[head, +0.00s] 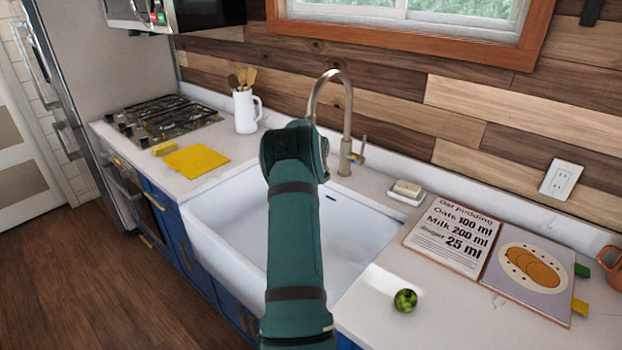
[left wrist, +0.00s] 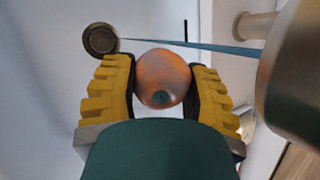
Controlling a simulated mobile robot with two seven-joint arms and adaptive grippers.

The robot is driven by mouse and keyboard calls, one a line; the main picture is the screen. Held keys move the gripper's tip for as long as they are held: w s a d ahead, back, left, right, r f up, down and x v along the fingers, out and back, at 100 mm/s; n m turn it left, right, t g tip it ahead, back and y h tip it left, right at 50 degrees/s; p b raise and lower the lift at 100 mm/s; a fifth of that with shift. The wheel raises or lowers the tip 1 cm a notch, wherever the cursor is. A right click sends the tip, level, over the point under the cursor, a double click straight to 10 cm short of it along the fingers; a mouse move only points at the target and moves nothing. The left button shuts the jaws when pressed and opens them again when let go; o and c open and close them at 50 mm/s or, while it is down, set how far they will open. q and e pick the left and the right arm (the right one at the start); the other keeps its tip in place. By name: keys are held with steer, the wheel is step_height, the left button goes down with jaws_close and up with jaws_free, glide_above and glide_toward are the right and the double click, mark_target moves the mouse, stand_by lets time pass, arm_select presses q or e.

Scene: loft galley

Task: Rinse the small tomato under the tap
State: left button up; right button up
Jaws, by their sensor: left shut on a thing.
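The small tomato (left wrist: 162,80), orange-red and round, is between the yellow fingers of my left gripper (left wrist: 163,88) in the left wrist view. The gripper is shut on it, over the white sink (head: 230,240). The tap (head: 348,115) arches over the sink behind my arm; a large part of it also shows at the right of the left wrist view. A thin blue stream of water (left wrist: 190,45) runs from it toward the round drain (left wrist: 100,39), close beside the tomato; I cannot tell whether it touches. My arm hides gripper and tomato in the head view. My right gripper is not in view.
Right of the sink are a soap dish (head: 406,192), an open recipe book (head: 455,238) and a green round fruit (head: 405,300). Left are a yellow cloth (head: 196,161), a white utensil jug (head: 246,112) and the hob (head: 160,120).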

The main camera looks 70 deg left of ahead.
arm_select(q)
steer(key=s+d+b, duration=0.1)
steer(key=s+d, duration=0.1)
steer(key=d, duration=0.4)
steer(key=shift+d+b, duration=0.2)
steer(key=shift+b, duration=0.2)
steer(key=shift+s, duration=0.1)
stand_by(1.1)
steer(key=s+d+r+p, duration=0.1)
steer(key=d+r+p, duration=0.1)
steer(key=d+r, duration=0.2)
steer(key=shift+s+d, duration=0.3)
steer(key=shift+d, duration=0.05)
stand_by(0.4)
